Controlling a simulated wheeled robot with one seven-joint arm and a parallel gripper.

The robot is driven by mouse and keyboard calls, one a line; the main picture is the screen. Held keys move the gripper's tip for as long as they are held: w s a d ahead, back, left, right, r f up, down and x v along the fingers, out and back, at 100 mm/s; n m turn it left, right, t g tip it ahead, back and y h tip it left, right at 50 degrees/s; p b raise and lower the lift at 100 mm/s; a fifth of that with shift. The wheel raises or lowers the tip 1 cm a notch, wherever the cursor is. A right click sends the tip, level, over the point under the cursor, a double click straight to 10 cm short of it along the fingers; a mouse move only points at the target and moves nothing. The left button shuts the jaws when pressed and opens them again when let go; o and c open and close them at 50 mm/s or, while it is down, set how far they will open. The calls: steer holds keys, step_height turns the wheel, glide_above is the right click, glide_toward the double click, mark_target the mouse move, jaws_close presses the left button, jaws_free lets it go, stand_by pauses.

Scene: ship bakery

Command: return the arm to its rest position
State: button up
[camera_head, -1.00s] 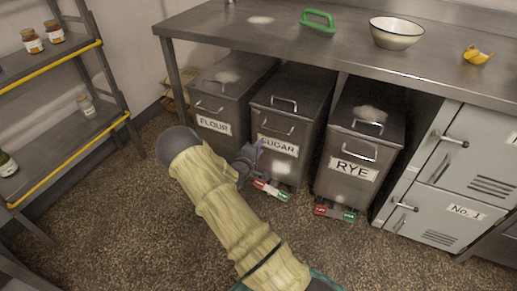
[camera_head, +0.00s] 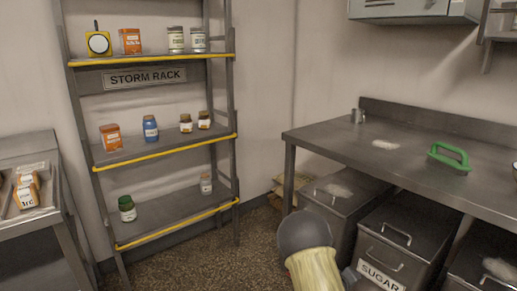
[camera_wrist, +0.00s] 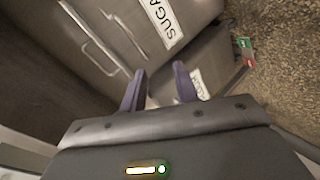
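My arm shows at the bottom of the head view as a grey rounded joint and a pale yellow sleeve, in front of the bins. In the head view my gripper is mostly hidden or cut off at the bottom edge. In the wrist view my gripper (camera_wrist: 159,76) has its two purple fingers apart, with nothing between them. It points toward the metal bins below the worktop. The SUGAR bin (camera_head: 405,233) also shows in the wrist view (camera_wrist: 120,25), rotated. I cannot tell how near the fingers are to the bins.
A steel worktop (camera_head: 400,172) stands above the bins, with a green-handled tool (camera_head: 449,157) on it. The storm rack (camera_head: 165,150) holds jars and tins at the left. A side table (camera_head: 25,222) stands at far left. Some floor (camera_head: 205,262) is clear.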

steer(key=s+a+r+m+g+y, duration=0.25)
steer(key=s+a+r, duration=0.25)
steer(key=s, duration=0.4)
steer(key=s+a+r+m+g+y, duration=0.1)
steer(key=s+a+r+y, duration=0.3)
steer(key=s, duration=0.5)
steer(key=s+a+r+m+g+y, duration=0.1)
steer(key=s+a+r+g+y, duration=0.1)
steer(key=s+a+r, duration=0.6)
steer(key=w+p+v, duration=0.3)
steer(key=p+v, duration=1.2)
steer(key=p, duration=0.2)
steer(key=w+d+r+p+v, duration=0.1)
steer(key=w+p+v, duration=0.2)
steer(key=p+v, duration=1.3)
steer(key=shift+r+p, duration=0.2)
steer(key=shift+p, duration=0.2)
